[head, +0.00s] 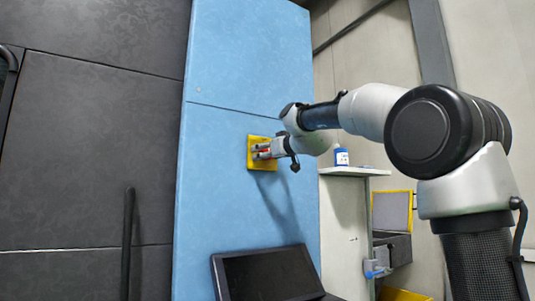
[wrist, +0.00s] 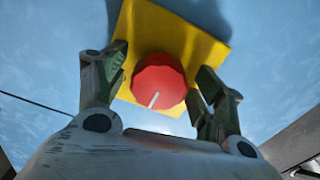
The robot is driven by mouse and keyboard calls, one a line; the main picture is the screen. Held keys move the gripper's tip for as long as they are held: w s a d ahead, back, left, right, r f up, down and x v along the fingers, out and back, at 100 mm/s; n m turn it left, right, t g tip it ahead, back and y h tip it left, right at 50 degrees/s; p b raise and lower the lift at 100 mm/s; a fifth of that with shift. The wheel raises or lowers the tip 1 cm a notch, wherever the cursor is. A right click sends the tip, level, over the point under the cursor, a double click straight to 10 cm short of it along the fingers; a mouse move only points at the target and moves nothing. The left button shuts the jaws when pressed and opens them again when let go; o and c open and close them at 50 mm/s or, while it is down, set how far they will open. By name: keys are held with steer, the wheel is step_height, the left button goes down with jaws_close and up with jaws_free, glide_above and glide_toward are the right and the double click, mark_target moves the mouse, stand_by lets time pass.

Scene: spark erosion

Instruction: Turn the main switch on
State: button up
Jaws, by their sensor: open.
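The main switch is a red knob (wrist: 158,80) with a pale line on its face, mounted on a yellow plate (wrist: 208,44). In the head view the yellow plate (head: 251,160) sits on the blue cabinet panel, and the knob is mostly hidden by my gripper. My gripper (head: 261,152) is at the plate, pointing at it. In the wrist view my gripper's fingers (wrist: 160,92) are open, one on each side of the red knob. I cannot tell whether they touch it. The pale line is tilted slightly from upright in the wrist view.
The blue panel (head: 225,220) carries a dark screen (head: 265,275) below the switch. To the right, a shelf (head: 355,171) holds a blue bottle (head: 341,156). Dark doors (head: 85,150) with a vertical handle (head: 128,240) stand to the left.

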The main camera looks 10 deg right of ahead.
steer(key=shift+c, duration=0.4)
steer(key=c, duration=0.9)
steer(key=shift+c, duration=0.2)
steer(key=shift+m, duration=0.4)
steer(key=m, duration=1.3)
steer(key=shift+f+m, duration=0.1)
steer(key=shift+m, duration=1.9)
